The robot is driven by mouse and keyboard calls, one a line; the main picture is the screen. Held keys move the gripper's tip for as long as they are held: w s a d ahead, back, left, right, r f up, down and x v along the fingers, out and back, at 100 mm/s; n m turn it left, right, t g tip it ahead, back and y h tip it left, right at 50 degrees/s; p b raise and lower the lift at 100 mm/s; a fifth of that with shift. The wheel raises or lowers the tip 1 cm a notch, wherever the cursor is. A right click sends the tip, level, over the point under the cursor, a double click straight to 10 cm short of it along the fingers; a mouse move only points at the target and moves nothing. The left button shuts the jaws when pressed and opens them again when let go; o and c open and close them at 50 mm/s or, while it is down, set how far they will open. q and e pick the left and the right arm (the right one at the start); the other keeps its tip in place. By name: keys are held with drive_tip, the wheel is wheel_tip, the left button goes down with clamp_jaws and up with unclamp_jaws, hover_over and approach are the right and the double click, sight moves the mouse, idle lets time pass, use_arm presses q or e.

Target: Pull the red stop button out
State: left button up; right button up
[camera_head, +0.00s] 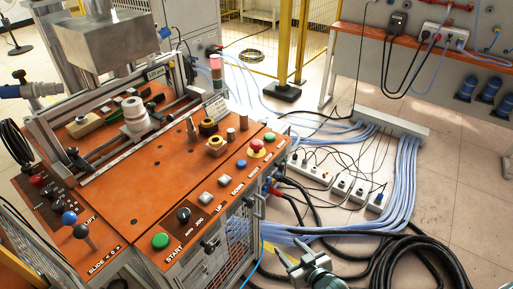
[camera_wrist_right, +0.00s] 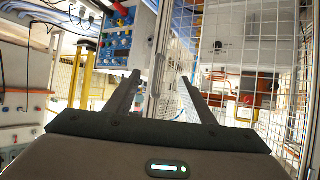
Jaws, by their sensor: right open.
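My right gripper (camera_head: 291,250) is at the bottom of the head view, below and right of the panel and well apart from the button. In the right wrist view its two dark fingers (camera_wrist_right: 160,95) stand wide apart with nothing between them. The stop button cannot be made out in the wrist view. My left gripper is not in view.
A green button (camera_head: 270,137) sits close beside the stop button, and a blue button (camera_head: 241,164) is nearer the front. Black and blue cables (camera_head: 395,190) and power strips (camera_head: 345,187) cover the floor at right. The wrist view shows wire mesh (camera_wrist_right: 255,60) beyond the fingers.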

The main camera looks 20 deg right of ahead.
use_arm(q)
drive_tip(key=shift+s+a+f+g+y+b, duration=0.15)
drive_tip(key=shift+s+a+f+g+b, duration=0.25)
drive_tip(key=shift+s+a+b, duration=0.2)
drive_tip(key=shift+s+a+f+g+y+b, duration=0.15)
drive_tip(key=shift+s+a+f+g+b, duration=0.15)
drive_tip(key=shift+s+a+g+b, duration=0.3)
use_arm(e)
wheel_tip(320, 180, up, 34)
drive_tip(key=a+n+t+y, duration=0.1)
drive_tip(key=a+t+y, duration=0.1)
drive_tip(key=t, duration=0.3)
drive_tip(key=shift+f+y, duration=0.15)
drive_tip(key=shift+y, duration=0.45)
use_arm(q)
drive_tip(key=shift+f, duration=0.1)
use_arm(e)
drive_tip(key=shift+w+f, duration=0.1)
drive_tip(key=shift+w, duration=0.05)
